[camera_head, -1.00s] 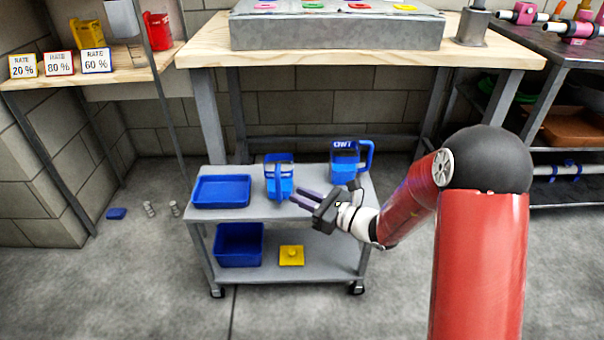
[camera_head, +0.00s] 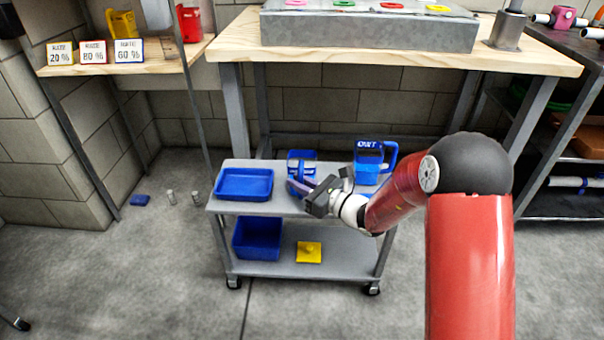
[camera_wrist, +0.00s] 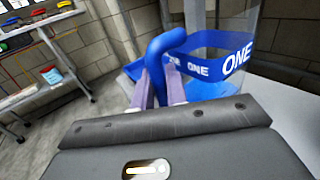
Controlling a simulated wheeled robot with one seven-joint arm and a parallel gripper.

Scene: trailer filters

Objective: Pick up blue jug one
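Blue jug one (camera_head: 301,157) is a clear jug with a blue base, blue handle and blue band, upright on the cart's top shelf. In the wrist view jug one (camera_wrist: 235,60) shows the word ONE on its band, and its handle curves down toward my fingers. My gripper (camera_head: 297,187) is in front of the jug at the handle. In the wrist view my gripper's two pale fingers (camera_wrist: 160,88) stand on either side of the handle, apart. Whether they touch it is hard to tell. The fingers hide the handle's lower part.
A second blue jug (camera_head: 371,160) with mirrored lettering stands to the right, behind my arm. A blue tray (camera_head: 244,184) is on the left of the cart top (camera_head: 283,207). The lower shelf holds a blue bin (camera_head: 257,239) and a yellow lidded piece (camera_head: 308,252). A workbench (camera_head: 408,63) stands behind.

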